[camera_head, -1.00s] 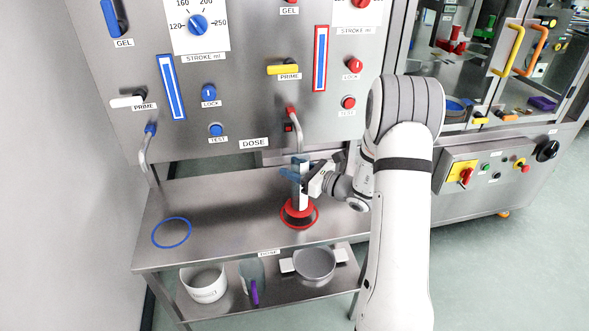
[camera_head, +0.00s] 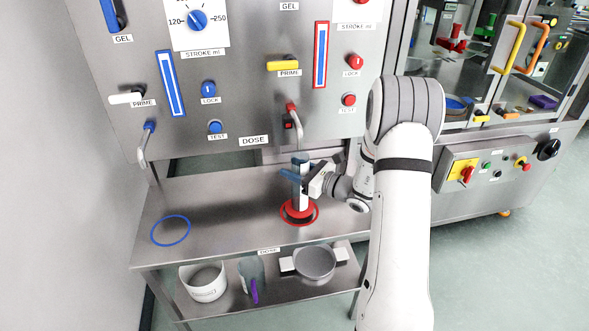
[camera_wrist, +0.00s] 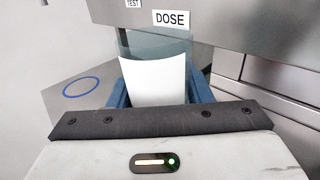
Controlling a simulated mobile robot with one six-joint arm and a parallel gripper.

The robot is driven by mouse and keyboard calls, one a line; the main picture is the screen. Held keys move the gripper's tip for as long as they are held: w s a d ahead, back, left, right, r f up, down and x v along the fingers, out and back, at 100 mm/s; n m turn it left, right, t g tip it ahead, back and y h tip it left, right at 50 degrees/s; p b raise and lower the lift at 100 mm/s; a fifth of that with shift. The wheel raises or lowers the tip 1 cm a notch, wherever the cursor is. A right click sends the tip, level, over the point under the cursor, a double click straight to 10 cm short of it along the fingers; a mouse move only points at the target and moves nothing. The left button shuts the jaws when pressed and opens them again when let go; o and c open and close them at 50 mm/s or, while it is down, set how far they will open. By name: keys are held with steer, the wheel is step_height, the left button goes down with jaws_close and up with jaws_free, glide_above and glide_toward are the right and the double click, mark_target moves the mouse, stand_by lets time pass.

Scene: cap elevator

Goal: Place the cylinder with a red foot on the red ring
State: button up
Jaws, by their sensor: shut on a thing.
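The clear cylinder (camera_head: 301,194) with a white label and a red foot stands upright at the red ring (camera_head: 317,214) on the steel shelf. Its foot appears inside the ring, under the red-tipped spout; whether it touches the shelf is hard to tell. My gripper (camera_head: 293,175), with blue fingers, is shut on the cylinder's upper part from the right. In the wrist view the cylinder's white label (camera_wrist: 153,82) and clear rim show between the blue fingers; its foot is hidden there.
A blue ring (camera_head: 171,230) lies bare on the shelf at the left, and also shows in the wrist view (camera_wrist: 81,86). The dosing panel with levers and spouts rises behind. A lower shelf holds a white pot (camera_head: 203,283), a clear vessel and a steel pan (camera_head: 315,262).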

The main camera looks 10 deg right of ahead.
steer(key=shift+f+b, duration=0.75)
steer(key=shift+f, duration=0.15)
steer(key=o, duration=1.4)
steer(key=v, duration=0.7)
steer(key=shift+s+d+r, duration=0.1)
steer(key=shift+s+d, duration=0.2)
steer(key=shift+s, duration=0.1)
